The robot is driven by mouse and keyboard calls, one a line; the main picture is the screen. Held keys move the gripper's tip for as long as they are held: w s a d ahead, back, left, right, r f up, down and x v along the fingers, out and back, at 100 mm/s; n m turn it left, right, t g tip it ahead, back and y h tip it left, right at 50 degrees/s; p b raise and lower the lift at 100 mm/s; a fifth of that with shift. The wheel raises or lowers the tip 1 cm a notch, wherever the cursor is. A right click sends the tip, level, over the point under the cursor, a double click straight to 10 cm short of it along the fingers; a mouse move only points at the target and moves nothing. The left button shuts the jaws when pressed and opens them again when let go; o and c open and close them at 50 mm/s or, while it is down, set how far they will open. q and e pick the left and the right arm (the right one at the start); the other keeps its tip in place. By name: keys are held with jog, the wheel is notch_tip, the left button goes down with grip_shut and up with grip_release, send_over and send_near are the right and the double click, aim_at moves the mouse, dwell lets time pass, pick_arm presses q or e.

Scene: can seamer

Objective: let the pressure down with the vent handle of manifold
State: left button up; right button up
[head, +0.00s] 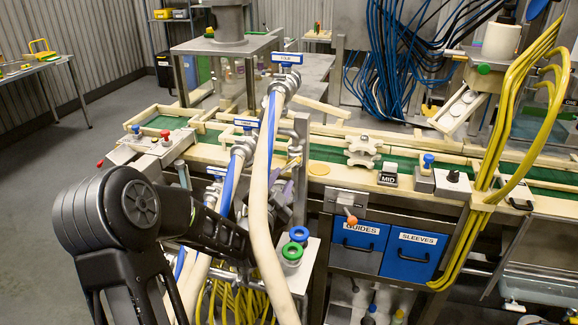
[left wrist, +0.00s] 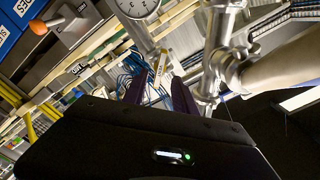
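The manifold (head: 300,140) is a set of steel pipes with hoses clamped to it; its steel pipework (left wrist: 213,55) fills the upper right of the left wrist view. A round gauge (left wrist: 138,7) is at the top there. My left gripper (left wrist: 160,85) points at the manifold, its two dark purple fingers apart. A narrow yellow piece with dark marks (left wrist: 161,66) shows between or just beyond the fingertips; I cannot tell whether it is the vent handle or touches them. In the head view my left gripper (head: 281,192) is partly hidden by a cream hose. My right gripper is not seen.
Thick cream hoses (head: 262,215) rise close beside my left arm. A green conveyor (head: 330,153) with wooden rails runs behind. Blue drawers (head: 410,254) and an orange-knobbed lever (head: 349,217) are at right. Green and blue rings (head: 295,243) stand on a stand nearby. Floor at left is clear.

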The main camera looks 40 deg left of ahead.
aim_at(288, 168)
pick_arm(q)
jog(key=p+x, duration=0.2)
jog(key=x, duration=0.4)
jog(key=shift+w+a, duration=0.15)
jog(key=shift+w, duration=0.15)
jog(key=shift+w+a+p, duration=0.2)
jog(key=shift+w+p, duration=0.15)
jog(key=shift+w, duration=0.15)
grip_shut()
